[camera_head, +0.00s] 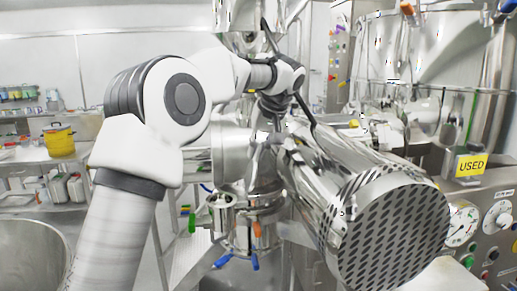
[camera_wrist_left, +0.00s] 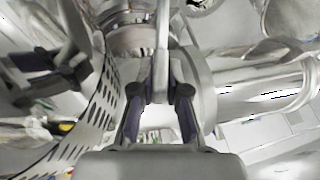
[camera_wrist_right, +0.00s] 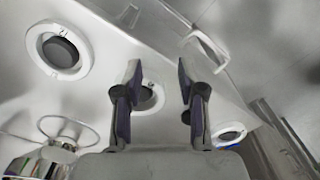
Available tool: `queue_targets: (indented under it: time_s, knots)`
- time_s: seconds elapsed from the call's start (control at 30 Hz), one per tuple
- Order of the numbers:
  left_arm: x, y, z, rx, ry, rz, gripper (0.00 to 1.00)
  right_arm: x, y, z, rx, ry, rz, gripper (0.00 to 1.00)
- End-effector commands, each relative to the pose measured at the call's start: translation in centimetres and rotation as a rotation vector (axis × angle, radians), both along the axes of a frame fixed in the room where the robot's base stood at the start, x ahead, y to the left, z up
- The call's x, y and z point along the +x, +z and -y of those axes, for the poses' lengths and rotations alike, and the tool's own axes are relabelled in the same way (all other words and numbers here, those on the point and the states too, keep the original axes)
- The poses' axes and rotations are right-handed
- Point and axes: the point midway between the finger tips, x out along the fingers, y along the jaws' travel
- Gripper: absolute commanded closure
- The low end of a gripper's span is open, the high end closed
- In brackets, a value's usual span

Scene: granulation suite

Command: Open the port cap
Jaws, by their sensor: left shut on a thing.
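In the left wrist view, my left gripper (camera_wrist_left: 160,92) is shut on a thin pale metal handle (camera_wrist_left: 162,38). It stands beside a round metal disc edge (camera_wrist_left: 205,85), which looks like part of the port cap; the exact join is hidden. In the head view my left gripper (camera_head: 275,108) points down behind the large metal cylinder, and its fingertips are hard to make out. My right gripper (camera_wrist_right: 158,80) is open and empty in the right wrist view, in front of a white panel with round fittings (camera_wrist_right: 62,50). It is not clearly seen in the head view.
A big cylinder with a perforated-looking end (camera_head: 395,240) fills the front right, close to the left gripper. A gauge panel (camera_head: 480,225) with a yellow USED sign (camera_head: 470,165) stands at right. Shelves with a yellow pot (camera_head: 59,141) are at far left.

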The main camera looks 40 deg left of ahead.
Motion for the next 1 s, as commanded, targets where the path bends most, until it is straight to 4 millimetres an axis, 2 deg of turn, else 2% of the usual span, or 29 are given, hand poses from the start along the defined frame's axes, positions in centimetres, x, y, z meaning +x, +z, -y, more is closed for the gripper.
queue_targets:
  time_s: [0.03, 0.13, 0.17, 0.2, 0.23, 0.53, 0.63, 1.0]
  knots:
    - [-0.2, -0.9, 0.1, -0.010, 0.004, -0.019, 1.00, 0.0, -0.1, 0.0, 0.000, 0.000, 0.000, 0.60]
    - [-0.2, -0.9, 0.1, -0.011, 0.004, -0.020, 1.00, 0.0, -0.1, 0.0, 0.000, 0.000, 0.000, 0.60]
    - [-0.2, -0.9, 0.1, -0.011, 0.004, -0.020, 0.79, 0.0, -0.1, 0.0, 0.000, 0.000, 0.000, 0.60]
    - [-0.2, -0.9, 0.1, -0.010, 0.004, -0.019, 0.65, 0.0, -0.1, 0.0, 0.000, 0.000, 0.000, 0.60]
    - [-0.2, -0.8, 0.1, -0.010, 0.003, -0.018, 0.60, 0.0, -0.1, 0.0, 0.000, 0.000, 0.000, 0.60]
    - [-0.1, -0.2, 0.1, -0.004, 0.001, -0.008, 0.60, 0.0, -0.1, 0.0, 0.000, 0.000, 0.000, 0.60]
    - [-0.1, 0.6, 0.5, -0.003, 0.000, -0.006, 0.60, 0.0, 0.0, 0.0, 0.000, 0.000, 0.000, 0.60]
    - [-0.8, 8.4, 4.2, -0.005, 0.002, -0.007, 0.60, 0.0, 0.0, 0.0, 0.000, 0.000, 0.000, 0.60]
